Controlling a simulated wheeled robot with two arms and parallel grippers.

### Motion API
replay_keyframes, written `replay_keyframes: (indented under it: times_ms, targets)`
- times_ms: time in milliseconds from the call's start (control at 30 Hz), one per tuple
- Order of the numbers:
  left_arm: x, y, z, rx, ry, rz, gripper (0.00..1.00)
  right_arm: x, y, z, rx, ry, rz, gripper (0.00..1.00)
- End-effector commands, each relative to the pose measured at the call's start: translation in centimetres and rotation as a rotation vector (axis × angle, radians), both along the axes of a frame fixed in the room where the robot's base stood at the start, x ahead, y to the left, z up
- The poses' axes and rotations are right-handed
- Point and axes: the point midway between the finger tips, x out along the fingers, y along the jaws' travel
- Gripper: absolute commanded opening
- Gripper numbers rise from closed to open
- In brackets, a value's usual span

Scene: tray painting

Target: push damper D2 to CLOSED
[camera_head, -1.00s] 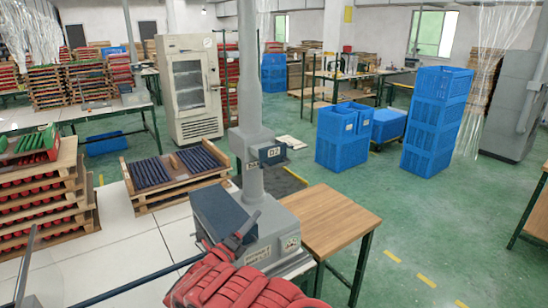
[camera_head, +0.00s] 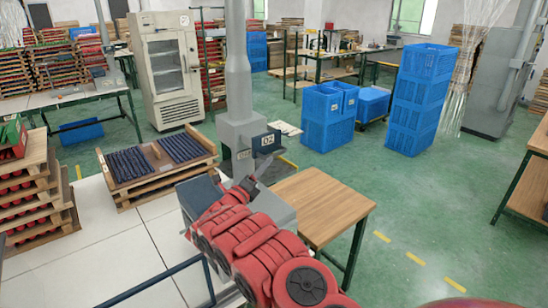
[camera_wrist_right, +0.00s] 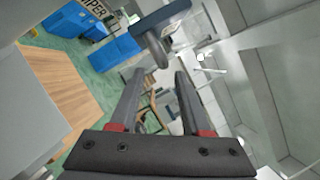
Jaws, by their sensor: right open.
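Damper D2 shows in the head view as a dark blue-grey piece with a white D2 label (camera_head: 267,141), on the upright grey duct (camera_head: 238,85). My right gripper (camera_head: 250,168) is just below the D2 piece, its red arm coming up from the bottom. In the right wrist view its two fingers (camera_wrist_right: 160,74) are apart with nothing held between them. A dark blue-grey plate with a rounded grey knob (camera_wrist_right: 156,47), seemingly the D2 piece, is just beyond the fingertips. I cannot tell whether they touch. The damper's open or closed position is not readable. My left gripper is not in view.
A grey box (camera_head: 270,205) stands below the duct, partly behind my arm. A wooden-topped table (camera_head: 318,200) is to its right. A pallet with dark rods (camera_head: 125,165) lies left, and blue crates (camera_head: 420,100) stand behind. Green floor is free at right.

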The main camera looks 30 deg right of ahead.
Motion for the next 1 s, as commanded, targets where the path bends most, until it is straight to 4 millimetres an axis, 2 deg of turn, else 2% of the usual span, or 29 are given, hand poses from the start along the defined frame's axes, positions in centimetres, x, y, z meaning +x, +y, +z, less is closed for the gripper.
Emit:
replay_keyframes:
  times_ms: [33,167,400,833,867,1000]
  targets:
    - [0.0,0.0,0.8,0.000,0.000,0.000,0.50,0.3,-1.1,0.7,0.000,-0.003,-0.002,0.47]
    - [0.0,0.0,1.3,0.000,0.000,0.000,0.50,1.1,-3.1,1.0,-0.001,-0.003,-0.004,0.47]
    - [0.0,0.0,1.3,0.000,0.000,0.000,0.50,2.1,-4.9,1.3,0.000,-0.003,-0.001,0.47]
    - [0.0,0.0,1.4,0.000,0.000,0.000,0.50,2.4,-5.6,1.5,-0.002,0.000,-0.001,0.47]
    - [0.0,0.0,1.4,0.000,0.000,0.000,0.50,2.4,-5.6,1.5,-0.002,0.000,-0.001,0.45]
    - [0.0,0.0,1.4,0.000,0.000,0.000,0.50,2.4,-5.6,1.5,-0.002,0.000,-0.001,0.20]
